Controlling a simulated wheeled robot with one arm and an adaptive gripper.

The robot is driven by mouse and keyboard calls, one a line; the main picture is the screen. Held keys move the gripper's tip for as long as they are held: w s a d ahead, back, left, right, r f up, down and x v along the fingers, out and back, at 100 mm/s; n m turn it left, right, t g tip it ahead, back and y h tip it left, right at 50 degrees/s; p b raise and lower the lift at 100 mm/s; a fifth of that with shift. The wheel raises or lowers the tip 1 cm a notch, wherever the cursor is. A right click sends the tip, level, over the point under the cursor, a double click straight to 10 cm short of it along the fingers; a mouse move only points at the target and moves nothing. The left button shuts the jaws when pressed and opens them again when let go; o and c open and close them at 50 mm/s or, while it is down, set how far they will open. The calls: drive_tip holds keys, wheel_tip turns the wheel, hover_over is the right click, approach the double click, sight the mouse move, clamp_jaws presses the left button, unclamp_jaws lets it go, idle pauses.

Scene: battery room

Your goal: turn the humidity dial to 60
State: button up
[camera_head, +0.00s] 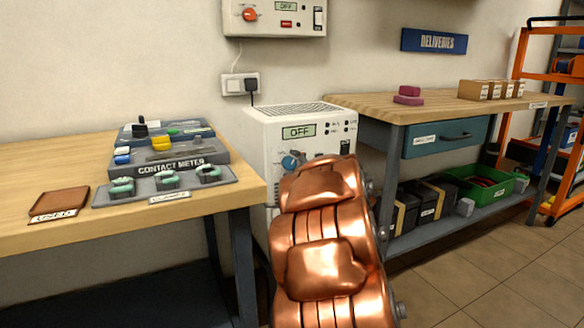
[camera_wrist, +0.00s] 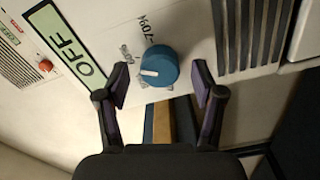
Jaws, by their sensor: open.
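The humidity dial (camera_wrist: 159,67) is a round blue knob with a white pointer mark, on the front of a white floor unit. In the wrist view its pointer faces left, and a "70%" label shows beside it; other labels are too small or covered to read. The unit's display (camera_wrist: 65,42) reads OFF. My gripper (camera_wrist: 161,78) is open, one finger on each side of the dial, with gaps to it. In the head view the dial (camera_head: 291,161) shows just above my copper-coloured arm, which hides my gripper and the unit's lower front. The white unit (camera_head: 262,135) stands between two tables.
A wooden table (camera_head: 40,165) with a contact meter (camera_head: 168,157) stands left. A workbench (camera_head: 440,106) with a blue drawer stands right. A wall panel (camera_head: 275,16) with a red knob hangs above; a plug and cable (camera_head: 251,86) are behind the unit. Floor is clear at lower right.

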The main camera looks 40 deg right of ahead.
drive_tip(key=v, duration=1.1)
drive_tip(key=shift+s+a, duration=0.15)
drive_tip(key=shift+s, duration=0.2)
